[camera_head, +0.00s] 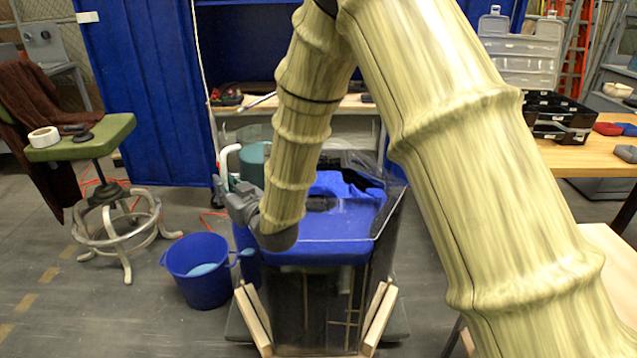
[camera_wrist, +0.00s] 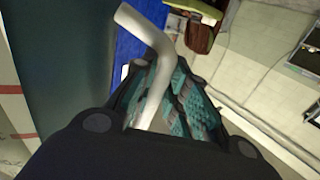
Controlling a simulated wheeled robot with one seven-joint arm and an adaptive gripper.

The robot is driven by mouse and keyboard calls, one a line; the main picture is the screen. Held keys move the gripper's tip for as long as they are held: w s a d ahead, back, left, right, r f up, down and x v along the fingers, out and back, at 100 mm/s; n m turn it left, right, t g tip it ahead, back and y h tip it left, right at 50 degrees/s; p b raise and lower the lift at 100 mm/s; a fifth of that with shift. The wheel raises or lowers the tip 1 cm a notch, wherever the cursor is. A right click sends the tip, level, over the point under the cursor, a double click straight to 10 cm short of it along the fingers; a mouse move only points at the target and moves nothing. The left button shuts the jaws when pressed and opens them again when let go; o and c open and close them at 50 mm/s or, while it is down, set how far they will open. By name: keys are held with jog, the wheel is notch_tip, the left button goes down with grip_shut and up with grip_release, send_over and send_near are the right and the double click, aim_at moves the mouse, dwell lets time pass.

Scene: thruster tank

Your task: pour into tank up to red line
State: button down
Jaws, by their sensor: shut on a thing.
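My gripper (camera_head: 228,185) is shut on a pale bent handle (camera_head: 226,157) at the left of the tank. In the wrist view the handle (camera_wrist: 155,65) passes between the teal finger pads of my gripper (camera_wrist: 172,95). A teal vessel (camera_head: 252,160) stands beside the handle, partly behind my arm. It fills the left of the wrist view as a dark teal wall (camera_wrist: 65,60). The clear-walled tank (camera_head: 325,250) has a blue surface inside, and my arm covers part of it. I cannot make out a red line on the tank in the head view.
A blue bucket (camera_head: 196,285) with light blue contents stands on the floor left of the tank. A stool (camera_head: 85,140) is at the far left. A bench (camera_head: 345,104) is behind the tank. A wooden table (camera_head: 575,158) with a black crate (camera_head: 560,128) is at right.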

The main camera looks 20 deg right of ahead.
aim_at(239, 147)
notch_tip(239, 147, up, 4)
jog(key=shift+w+f+m+p, duration=0.1)
jog(key=shift+f+m+p, duration=0.15)
jog(key=shift+m+p, duration=0.65)
jog(key=shift+w+d+r+m+p, duration=0.15)
jog(key=shift+d+r+m+p, duration=0.15)
jog(key=shift+r+m+p, duration=0.35)
jog(key=shift+w+d+r+m+p, duration=0.1)
jog(key=shift+d+r+m+p, duration=0.2)
jog(key=shift+r+m+p, duration=0.35)
jog(key=shift+d+r, duration=0.15)
jog(key=shift+r, duration=0.15)
jog(key=shift+w+d+r+m, duration=0.15)
jog(key=shift+r+m, duration=0.05)
jog(key=shift+m, duration=0.1)
jog(key=shift+w+d+r+m+p, duration=0.15)
jog(key=shift+w+d+m+p, duration=0.1)
jog(key=shift+d+m+p, duration=0.4)
jog(key=shift+w+d+m, duration=0.1)
jog(key=shift+d+m, duration=0.05)
jog(key=shift+m, duration=0.1)
jog(key=shift+d+r, duration=0.1)
jog(key=shift+r, duration=0.2)
jog(key=shift+w+d+r+m+p, duration=0.25)
jog(key=shift+d+r+m+p, duration=0.1)
jog(key=shift+r+m+p, duration=0.35)
